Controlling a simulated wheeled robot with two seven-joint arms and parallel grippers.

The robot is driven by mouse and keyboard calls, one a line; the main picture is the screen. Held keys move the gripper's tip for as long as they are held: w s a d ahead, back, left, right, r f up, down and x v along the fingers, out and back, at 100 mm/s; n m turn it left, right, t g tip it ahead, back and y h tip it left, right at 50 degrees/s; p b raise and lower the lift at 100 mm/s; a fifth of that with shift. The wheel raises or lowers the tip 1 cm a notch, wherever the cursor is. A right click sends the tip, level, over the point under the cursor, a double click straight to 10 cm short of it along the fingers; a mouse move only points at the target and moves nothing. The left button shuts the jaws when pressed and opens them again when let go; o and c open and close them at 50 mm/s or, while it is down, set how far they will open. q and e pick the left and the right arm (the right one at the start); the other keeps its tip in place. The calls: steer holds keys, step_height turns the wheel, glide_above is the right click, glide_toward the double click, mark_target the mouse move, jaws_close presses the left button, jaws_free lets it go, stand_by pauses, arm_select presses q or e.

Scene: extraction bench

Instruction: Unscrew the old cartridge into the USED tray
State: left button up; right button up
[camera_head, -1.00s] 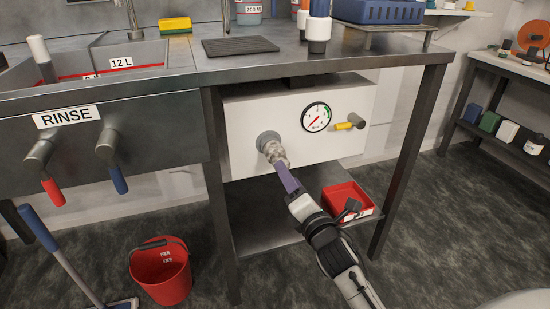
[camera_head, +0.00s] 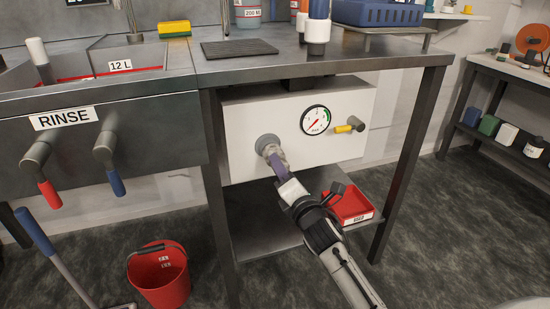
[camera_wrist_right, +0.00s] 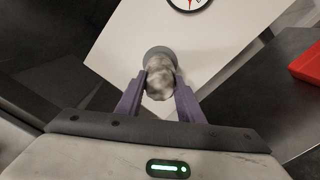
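The old cartridge (camera_head: 271,150), a pale mottled cylinder, sits in the grey round port (camera_head: 267,142) on the white box's front under the bench. My right gripper (camera_head: 277,163) is at it. In the right wrist view the purple fingers (camera_wrist_right: 161,80) stand on either side of the cartridge (camera_wrist_right: 160,86), their tips close against it. Whether they press on it I cannot tell. The red USED tray (camera_head: 350,207) is on the lower shelf, right of my right gripper and partly hidden by it; it also shows in the wrist view (camera_wrist_right: 308,65). My left gripper is not in view.
A gauge (camera_head: 315,120) and a yellow-handled valve (camera_head: 347,128) are on the white box (camera_head: 240,110), right of the port. Bench legs (camera_head: 402,165) flank the space. A red bucket (camera_head: 160,275) and a mop handle (camera_head: 40,240) are at the lower left.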

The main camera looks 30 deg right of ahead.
steer(key=c, duration=0.7)
steer(key=shift+o, duration=0.2)
steer(key=shift+p+v, duration=1)
steer(key=shift+v, duration=1.95)
steer(key=shift+a, duration=0.15)
